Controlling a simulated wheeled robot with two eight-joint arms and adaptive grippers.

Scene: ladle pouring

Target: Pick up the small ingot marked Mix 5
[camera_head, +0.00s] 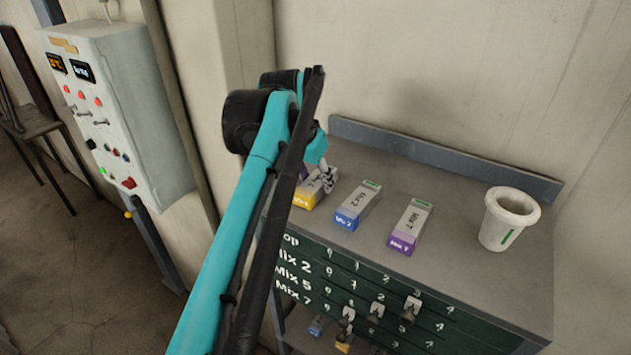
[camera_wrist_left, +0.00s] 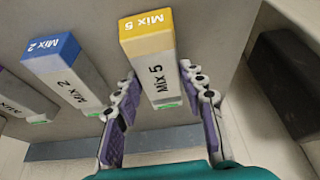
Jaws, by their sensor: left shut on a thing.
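The small Mix 5 ingot (camera_head: 306,198) is a grey bar with a yellow labelled end, at the left of the tabletop, partly behind my left arm. In the left wrist view the Mix 5 ingot (camera_wrist_left: 153,65) lies between the fingers. My left gripper (camera_wrist_left: 158,84) is shut on it, one finger along each side. In the head view only part of my left gripper (camera_head: 328,178) shows, at the ingot's far end. I cannot tell whether the ingot is clear of the table. My right gripper is in neither view.
A blue-ended Mix 2 ingot (camera_head: 358,206) and a purple-ended Mix 7 ingot (camera_head: 410,227) lie to the right on the grey tabletop (camera_head: 450,265). A white cup (camera_head: 507,220) stands farther right. A raised grey strip (camera_head: 440,157) edges the back. A control box (camera_head: 120,110) hangs at the left.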

